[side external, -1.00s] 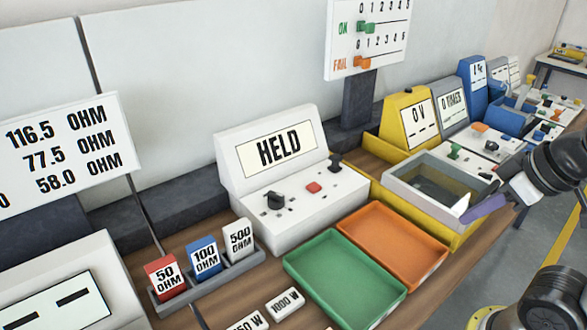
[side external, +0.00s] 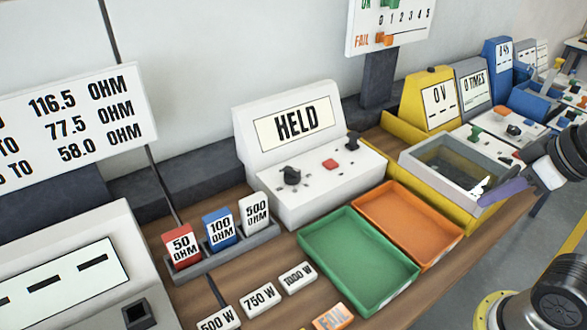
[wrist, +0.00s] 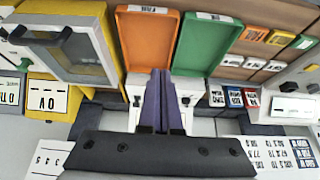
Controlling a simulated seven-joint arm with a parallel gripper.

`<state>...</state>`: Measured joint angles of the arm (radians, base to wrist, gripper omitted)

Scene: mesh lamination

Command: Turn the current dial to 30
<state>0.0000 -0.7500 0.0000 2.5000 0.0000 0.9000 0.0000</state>
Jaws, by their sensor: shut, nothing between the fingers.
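A white sloped console (side external: 312,166) reads HELD in the side view. It has a dark knob (side external: 291,176) at left, another dark knob (side external: 352,139) at right and a red button (side external: 330,164) between them. No label shows which knob is the current dial, and the scale marks are too small to read. My gripper (side external: 484,203) has purple fingers and is at the right, by the grey-rimmed box, apart from the console in the picture. In the wrist view my gripper (wrist: 159,74) is shut and empty, its fingers covering part of the console.
A green tray (side external: 364,284) and an orange tray (side external: 449,252) lie in front of the console. A rack (side external: 206,262) holds 50, 100 and 500 OHM blocks. A grey-rimmed box (side external: 416,164) stands by a yellow console reading 0 V (side external: 415,98). Watt-marked blocks (side external: 260,298) lie in front.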

